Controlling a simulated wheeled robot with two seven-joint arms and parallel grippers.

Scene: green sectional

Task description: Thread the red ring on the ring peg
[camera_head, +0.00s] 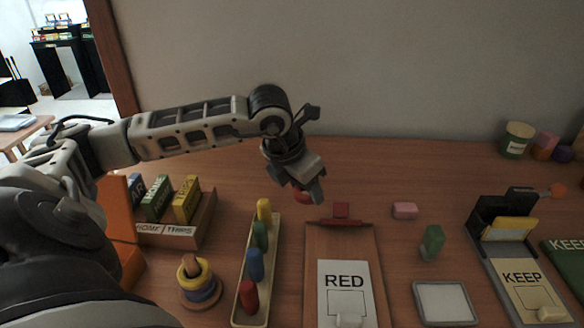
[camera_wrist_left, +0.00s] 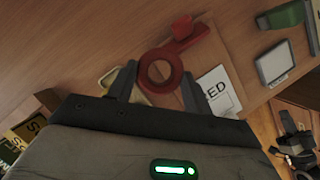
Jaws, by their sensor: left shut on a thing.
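My left gripper (camera_head: 309,192) reaches over the table from the left, above the top of the clipboard. It is shut on the red ring (camera_head: 300,195), which is partly hidden by the fingers in the head view. In the left wrist view, the red ring (camera_wrist_left: 161,54) sits between the fingertips with its hole facing the camera. The ring peg (camera_head: 195,262) stands on a round wooden base at the lower left, with yellow and blue rings around it. It is well to the left of and nearer than my left gripper. My right gripper is not in view.
A tray (camera_head: 238,300) of coloured pegs stands between the ring peg and the clipboard (camera_head: 368,250) marked RED. A box of upright blocks (camera_head: 205,222) is behind the ring peg. A pink block (camera_head: 404,210) and green block (camera_head: 432,241) lie right of the clipboard.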

